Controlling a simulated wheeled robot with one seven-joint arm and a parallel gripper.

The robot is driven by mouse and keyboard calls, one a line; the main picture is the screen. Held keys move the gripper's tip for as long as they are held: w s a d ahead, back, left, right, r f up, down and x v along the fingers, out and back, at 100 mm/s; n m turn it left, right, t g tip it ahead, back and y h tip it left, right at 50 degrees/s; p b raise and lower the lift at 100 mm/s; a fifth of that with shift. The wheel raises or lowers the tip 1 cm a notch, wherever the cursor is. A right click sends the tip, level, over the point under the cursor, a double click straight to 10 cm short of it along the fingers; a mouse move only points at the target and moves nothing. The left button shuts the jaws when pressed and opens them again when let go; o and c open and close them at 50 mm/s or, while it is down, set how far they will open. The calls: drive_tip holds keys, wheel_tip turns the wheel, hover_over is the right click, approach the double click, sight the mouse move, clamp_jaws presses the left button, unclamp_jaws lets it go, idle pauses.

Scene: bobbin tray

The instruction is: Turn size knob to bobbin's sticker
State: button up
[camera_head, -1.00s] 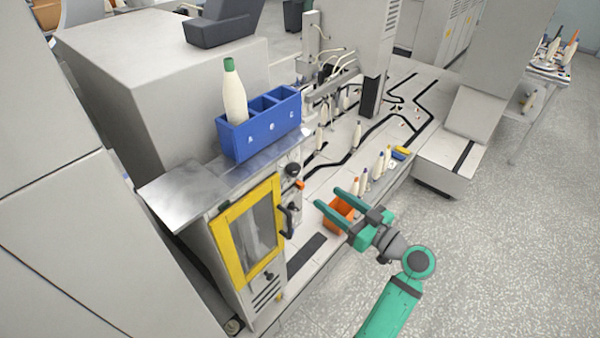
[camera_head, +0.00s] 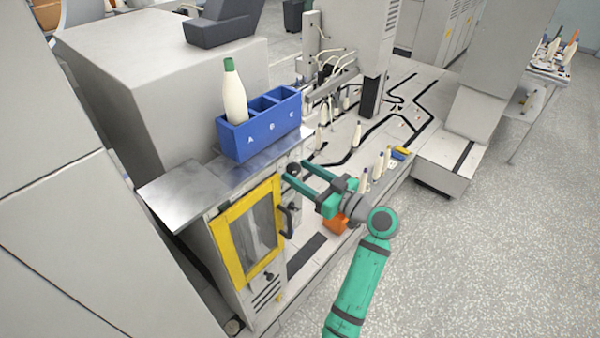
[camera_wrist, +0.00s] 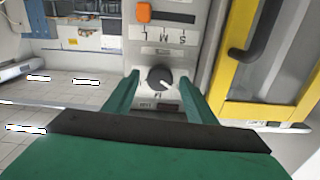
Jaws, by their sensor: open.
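A dark round knob (camera_wrist: 159,78) with a pale pointer mark sits on the machine's front panel; in the wrist view the mark points to the lower right. My gripper (camera_wrist: 158,82) is open, its two green fingers on either side of this knob; contact cannot be told. In the head view my gripper (camera_head: 295,173) is at the panel, beside the yellow-framed door. An orange slider (camera_wrist: 143,12) next to an S M L scale shows upside down in the wrist view. A cream bobbin with a green top (camera_head: 234,92) stands in compartment A of the blue box (camera_head: 258,143). No sticker is readable on it.
The yellow-framed door (camera_head: 222,243) with its dark handle (camera_head: 288,220) is close beside my gripper. An orange bin (camera_head: 336,226) is below my arm. Several bobbins stand on the track table behind. The floor at right is clear.

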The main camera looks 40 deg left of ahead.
drive_tip(key=shift+a, duration=0.3)
drive_tip(key=c, duration=1)
drive_tip(key=shift+c, duration=0.2)
